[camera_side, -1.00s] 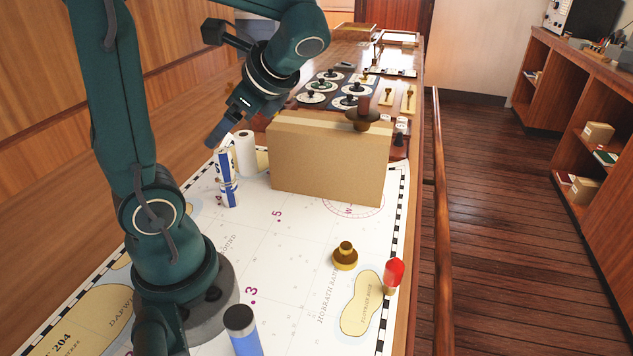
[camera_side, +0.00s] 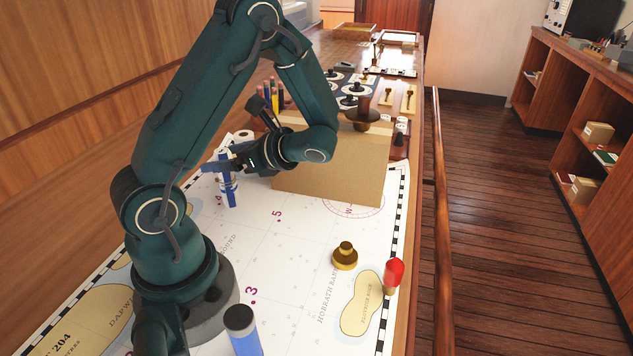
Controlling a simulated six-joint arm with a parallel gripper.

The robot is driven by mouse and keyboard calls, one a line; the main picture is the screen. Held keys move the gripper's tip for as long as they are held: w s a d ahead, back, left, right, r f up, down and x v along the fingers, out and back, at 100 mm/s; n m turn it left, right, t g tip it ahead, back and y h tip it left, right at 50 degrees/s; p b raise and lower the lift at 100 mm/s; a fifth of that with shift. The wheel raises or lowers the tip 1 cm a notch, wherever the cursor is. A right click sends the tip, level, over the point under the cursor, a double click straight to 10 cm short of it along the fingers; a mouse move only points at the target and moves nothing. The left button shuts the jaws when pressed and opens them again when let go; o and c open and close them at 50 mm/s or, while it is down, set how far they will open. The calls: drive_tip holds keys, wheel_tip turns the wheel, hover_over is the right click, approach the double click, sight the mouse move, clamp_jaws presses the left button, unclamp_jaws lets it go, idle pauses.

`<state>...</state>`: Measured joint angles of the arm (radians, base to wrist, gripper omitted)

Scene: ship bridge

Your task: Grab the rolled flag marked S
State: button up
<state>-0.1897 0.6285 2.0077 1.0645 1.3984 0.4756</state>
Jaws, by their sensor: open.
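A white and blue rolled flag (camera_side: 229,190) stands upright on the chart, left of the cardboard box. I cannot read a letter S on it at this size. My gripper (camera_side: 216,167) is level with the upper part of this roll and points left. Its jaws are open, and they overlap the roll in the picture. I cannot tell whether they are around it or in front of it. A plain white roll (camera_side: 244,136) shows behind, partly hidden by my gripper. A blue roll with a dark top (camera_side: 246,340) stands at the front edge of the picture.
The cardboard box (camera_side: 330,180) stands close to the right of my gripper, with a brown knobbed object (camera_side: 362,117) on top. A brass weight (camera_side: 345,257) and a red-topped object (camera_side: 393,275) are at the right. The chart's middle (camera_side: 290,240) is clear.

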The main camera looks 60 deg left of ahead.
drive_tip(key=shift+x, duration=2.1)
clamp_jaws()
drive_tip(key=shift+r, duration=0.2)
